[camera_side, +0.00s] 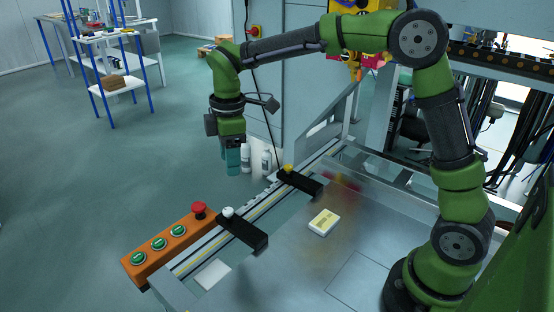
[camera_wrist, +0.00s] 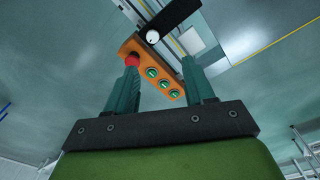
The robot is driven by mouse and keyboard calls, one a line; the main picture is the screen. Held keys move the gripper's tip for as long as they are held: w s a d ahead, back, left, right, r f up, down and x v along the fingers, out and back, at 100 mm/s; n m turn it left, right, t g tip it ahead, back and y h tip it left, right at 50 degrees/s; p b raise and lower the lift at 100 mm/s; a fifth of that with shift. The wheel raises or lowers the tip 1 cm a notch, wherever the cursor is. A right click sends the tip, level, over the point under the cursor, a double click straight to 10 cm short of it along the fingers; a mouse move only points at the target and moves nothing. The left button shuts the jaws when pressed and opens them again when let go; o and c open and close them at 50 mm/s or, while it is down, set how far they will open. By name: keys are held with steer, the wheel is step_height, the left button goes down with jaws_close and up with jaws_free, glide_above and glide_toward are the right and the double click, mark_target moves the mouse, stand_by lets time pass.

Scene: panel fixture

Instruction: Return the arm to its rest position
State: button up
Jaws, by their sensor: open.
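My gripper (camera_side: 232,160) hangs pointing down at the end of my green arm, in the air beyond the fixture's far left edge. In the wrist view my gripper (camera_wrist: 164,88) shows two teal fingers spread apart with nothing held between them. The orange button panel (camera_side: 168,247) lies at the fixture's left end, with several green buttons and a red mushroom button (camera_side: 199,209). In the wrist view the orange panel (camera_wrist: 155,70) shows beyond the fingers, its red button (camera_wrist: 132,60) partly behind the left finger.
Two black blocks sit on the rail, one with a white knob (camera_side: 228,212), one with a yellow knob (camera_side: 288,168). A yellow-and-white box (camera_side: 324,221) lies on the metal table (camera_side: 290,270). White bottles (camera_side: 266,160) stand behind my gripper. Open floor lies left.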

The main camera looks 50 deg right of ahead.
steer(key=s+d+r+m+t, duration=0.2)
steer(key=s+d+m+t, duration=0.1)
steer(key=s+m, duration=0.5)
steer(key=s+d+r+m+t+y, duration=0.1)
steer(key=s+d+r+m+t, duration=0.2)
steer(key=s+m, duration=0.5)
steer(key=s, duration=0.5)
steer(key=shift+d+r+t+y, duration=0.2)
steer(key=shift+t+y, duration=0.1)
steer(key=shift+t, duration=0.1)
